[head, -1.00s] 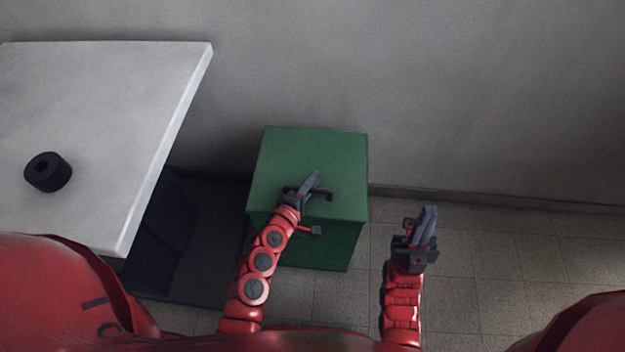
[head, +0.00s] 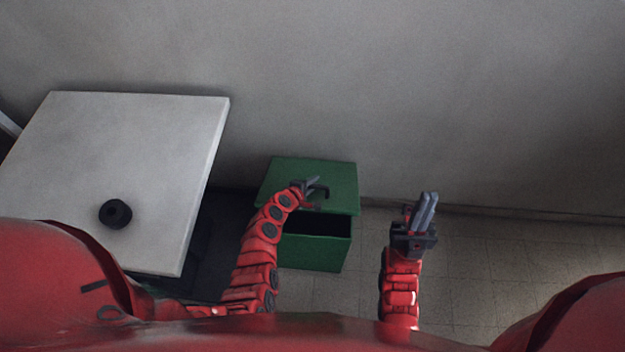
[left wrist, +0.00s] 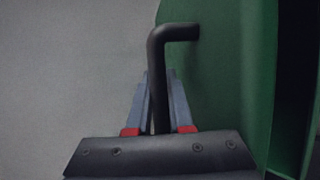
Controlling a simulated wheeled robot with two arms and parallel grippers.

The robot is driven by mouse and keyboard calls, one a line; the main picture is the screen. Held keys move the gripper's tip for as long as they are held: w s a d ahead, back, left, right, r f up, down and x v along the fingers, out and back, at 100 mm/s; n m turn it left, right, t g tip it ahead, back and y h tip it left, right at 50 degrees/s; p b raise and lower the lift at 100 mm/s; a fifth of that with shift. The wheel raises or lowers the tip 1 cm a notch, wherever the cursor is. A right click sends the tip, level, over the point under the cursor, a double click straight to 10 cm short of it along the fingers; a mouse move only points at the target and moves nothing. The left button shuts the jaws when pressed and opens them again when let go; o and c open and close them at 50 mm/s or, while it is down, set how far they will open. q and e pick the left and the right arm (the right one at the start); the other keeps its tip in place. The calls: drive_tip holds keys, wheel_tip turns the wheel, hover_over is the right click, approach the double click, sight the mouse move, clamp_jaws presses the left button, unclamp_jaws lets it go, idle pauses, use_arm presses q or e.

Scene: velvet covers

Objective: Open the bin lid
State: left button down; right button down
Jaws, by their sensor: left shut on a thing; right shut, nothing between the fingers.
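The green bin (head: 312,254) stands on the floor near the wall. Its green lid (head: 318,176) is tilted up at the front, and a dark gap shows between the lid and the bin's front wall. The lid's black handle (head: 322,193) also shows in the left wrist view (left wrist: 172,36). My left gripper (head: 312,184) is shut on the handle, with one finger on each side of it in the left wrist view (left wrist: 160,100). My right gripper (head: 427,207) is shut and empty, held to the right of the bin, apart from it.
A white table (head: 150,130) stands left of the bin, with a black roll-shaped object (head: 115,213) on it. The grey wall (head: 420,90) runs behind the bin. The tiled floor (head: 500,265) at the right is clear.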

use_arm(q)
drive_tip(key=shift+w+r+g+p, duration=0.7)
drive_tip(key=shift+r+p, duration=0.4)
drive_tip(key=shift+p, duration=0.65)
drive_tip(key=shift+w+p, duration=0.35)
drive_tip(key=shift+p, duration=0.15)
drive_tip(key=c, duration=1.1)
unclamp_jaws()
